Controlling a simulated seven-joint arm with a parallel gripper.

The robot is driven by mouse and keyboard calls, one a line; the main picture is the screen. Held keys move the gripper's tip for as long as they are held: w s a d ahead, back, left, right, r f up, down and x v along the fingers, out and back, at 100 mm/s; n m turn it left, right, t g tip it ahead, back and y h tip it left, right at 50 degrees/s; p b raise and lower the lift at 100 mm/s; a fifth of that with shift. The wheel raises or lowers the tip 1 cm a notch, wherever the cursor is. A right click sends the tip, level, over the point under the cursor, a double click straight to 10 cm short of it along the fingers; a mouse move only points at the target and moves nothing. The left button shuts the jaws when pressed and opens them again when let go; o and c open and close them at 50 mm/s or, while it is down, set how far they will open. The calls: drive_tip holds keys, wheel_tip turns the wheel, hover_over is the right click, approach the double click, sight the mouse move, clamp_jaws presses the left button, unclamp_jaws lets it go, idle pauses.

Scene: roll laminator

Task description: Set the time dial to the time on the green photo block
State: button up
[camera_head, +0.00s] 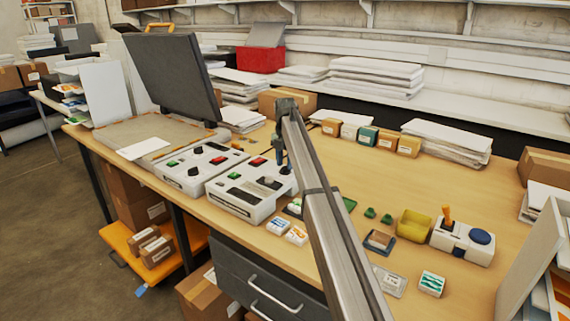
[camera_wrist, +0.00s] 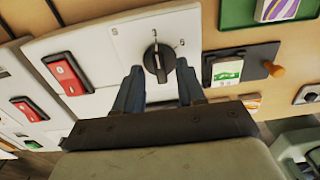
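A black time dial (camera_wrist: 158,58) with a pale pointer line sits on a white machine panel (camera_wrist: 110,45) in the wrist view. Small marks stand around it, too blurred to read surely. The fingers of my gripper (camera_wrist: 158,88) are apart, one on each side of the dial; contact cannot be told. In the head view my gripper (camera_head: 281,160) is over the right end of the front white machine (camera_head: 238,203). A block with a green picture (camera_wrist: 227,70) is right of the panel in the wrist view. Another green-striped block (camera_head: 431,284) is at the front right in the head view; their numbers are unreadable.
Red switches (camera_wrist: 67,73) lie left of the dial. A second white control unit (camera_head: 185,172) with black knobs stands left, before a raised grey lid (camera_head: 172,75). A dark tray with an orange knob (camera_wrist: 273,69) is close to the right finger. A yellow bin (camera_head: 413,225) stands further right.

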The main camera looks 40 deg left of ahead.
drive_tip(key=shift+f, duration=0.5)
drive_tip(key=shift+c, duration=0.4)
clamp_jaws()
